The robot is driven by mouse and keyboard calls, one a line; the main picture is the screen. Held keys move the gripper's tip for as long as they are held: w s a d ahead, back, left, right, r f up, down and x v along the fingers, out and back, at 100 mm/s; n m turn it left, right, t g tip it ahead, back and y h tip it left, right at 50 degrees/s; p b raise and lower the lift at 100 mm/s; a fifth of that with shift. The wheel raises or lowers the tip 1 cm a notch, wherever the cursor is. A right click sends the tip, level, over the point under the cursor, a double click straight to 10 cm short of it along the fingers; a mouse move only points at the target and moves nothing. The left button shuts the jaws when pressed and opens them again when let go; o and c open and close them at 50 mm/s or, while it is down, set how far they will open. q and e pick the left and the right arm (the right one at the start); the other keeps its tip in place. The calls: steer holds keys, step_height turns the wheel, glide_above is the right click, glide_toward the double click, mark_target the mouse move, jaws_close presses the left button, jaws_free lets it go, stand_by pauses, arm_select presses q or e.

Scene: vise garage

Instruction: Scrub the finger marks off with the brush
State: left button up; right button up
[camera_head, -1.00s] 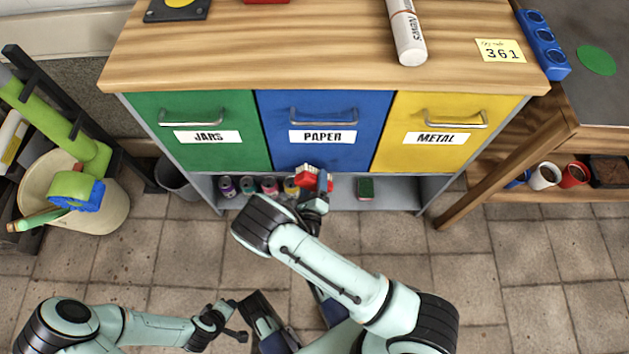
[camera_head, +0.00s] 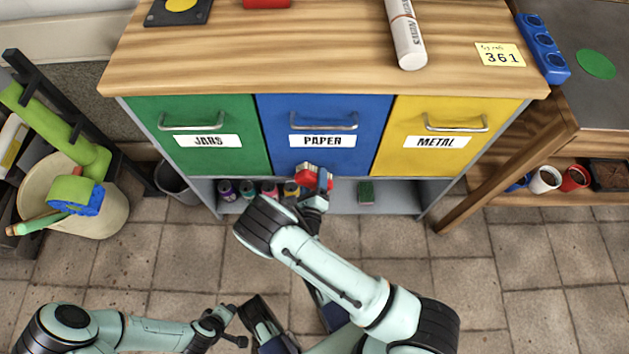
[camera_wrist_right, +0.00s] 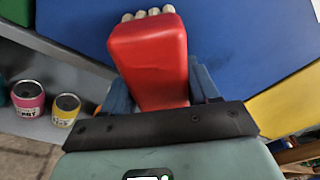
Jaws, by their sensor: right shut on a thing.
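The red brush (camera_head: 313,180) is held in my right gripper (camera_head: 318,194) at the lower part of the blue PAPER drawer front (camera_head: 277,150). In the right wrist view the brush's red body (camera_wrist_right: 150,62) sits between the blue fingers, with pale bristle tufts (camera_wrist_right: 148,14) at its far end beside the blue panel (camera_wrist_right: 245,50). I cannot tell whether the bristles touch the panel.
Green JARS (camera_head: 190,110) and yellow METAL (camera_head: 445,105) drawers flank the blue one. Its metal handle (camera_head: 323,127) sticks out above the brush. Several small cans (camera_head: 248,190) and a green-topped block (camera_head: 366,192) stand on the shelf below. A wooden table leg (camera_head: 495,182) is at right.

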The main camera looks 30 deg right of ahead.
mark_target(330, 168)
steer(key=shift+s+d+p, duration=0.45)
steer(key=shift+s+d, duration=0.15)
steer(key=shift+d, duration=0.3)
steer(key=shift+s+d+p, duration=0.4)
steer(key=shift+s+d, duration=0.15)
steer(key=shift+d, duration=0.3)
steer(key=shift+w+d, duration=0.1)
steer(key=shift+w+a+r, duration=0.1)
steer(key=shift+w+a, duration=0.5)
steer(key=shift+a, duration=0.2)
steer(key=shift+w+a, duration=0.55)
steer(key=shift+a, duration=0.2)
steer(key=shift+w+a, duration=0.2)
steer(key=shift+c, duration=0.4)
steer(key=shift+r+p, duration=0.6)
steer(key=shift+r, duration=0.3)
steer(key=shift+s+d+f+p, duration=0.1)
steer(key=shift+s+d+p, duration=0.3)
steer(key=shift+s+d, duration=0.4)
steer(key=shift+s+d+f+p, duration=0.1)
steer(key=shift+s+d+p, duration=0.35)
steer(key=shift+d, duration=0.55)
